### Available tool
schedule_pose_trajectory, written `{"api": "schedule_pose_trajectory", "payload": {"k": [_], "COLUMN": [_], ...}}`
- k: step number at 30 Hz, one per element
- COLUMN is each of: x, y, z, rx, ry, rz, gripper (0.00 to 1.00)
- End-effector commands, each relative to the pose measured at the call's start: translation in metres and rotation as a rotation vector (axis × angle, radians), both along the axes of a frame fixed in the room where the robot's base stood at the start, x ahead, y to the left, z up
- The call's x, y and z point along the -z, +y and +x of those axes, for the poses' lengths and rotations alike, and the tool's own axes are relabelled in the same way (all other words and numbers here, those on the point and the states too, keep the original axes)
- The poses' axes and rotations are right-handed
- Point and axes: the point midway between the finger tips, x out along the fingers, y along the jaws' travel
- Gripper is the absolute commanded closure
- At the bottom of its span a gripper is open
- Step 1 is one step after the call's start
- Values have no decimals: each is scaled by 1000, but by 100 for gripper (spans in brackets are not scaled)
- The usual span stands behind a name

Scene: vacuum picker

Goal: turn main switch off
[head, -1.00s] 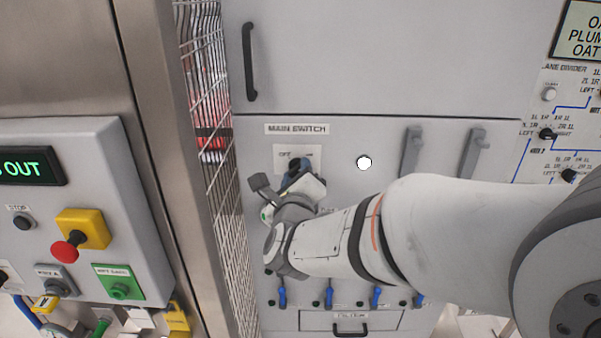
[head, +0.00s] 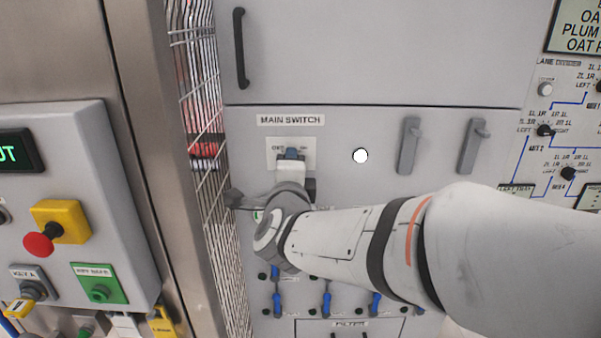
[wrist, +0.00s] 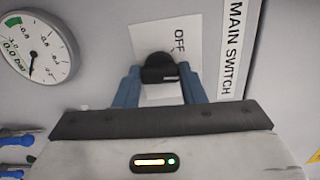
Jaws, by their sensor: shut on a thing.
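The main switch is a black knob (wrist: 160,70) on a white plate (head: 275,146), below the MAIN SWITCH label (head: 290,120) on the grey cabinet. My gripper (head: 291,155) is at the plate, and its blue fingers (wrist: 160,85) are shut on the knob, one on each side, in the wrist view. The word OFF shows beside the knob in the wrist view. In the head view my gripper covers the knob and much of the plate's lower part. I cannot tell which way the knob points.
A pressure gauge (wrist: 37,47) is beside the switch in the wrist view. A wire mesh guard (head: 203,150) stands close on the left. Two grey latch handles (head: 409,146) are to the right. Blue-handled valves (head: 326,304) sit below my wrist.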

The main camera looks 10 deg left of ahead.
Motion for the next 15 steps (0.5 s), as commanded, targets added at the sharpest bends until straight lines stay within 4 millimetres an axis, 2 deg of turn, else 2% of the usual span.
{"api": "schedule_pose_trajectory", "payload": {"k": [15], "x": [0], "y": [0], "z": [0], "rx": [-1], "ry": [-112], "rz": [-474], "gripper": [86]}}
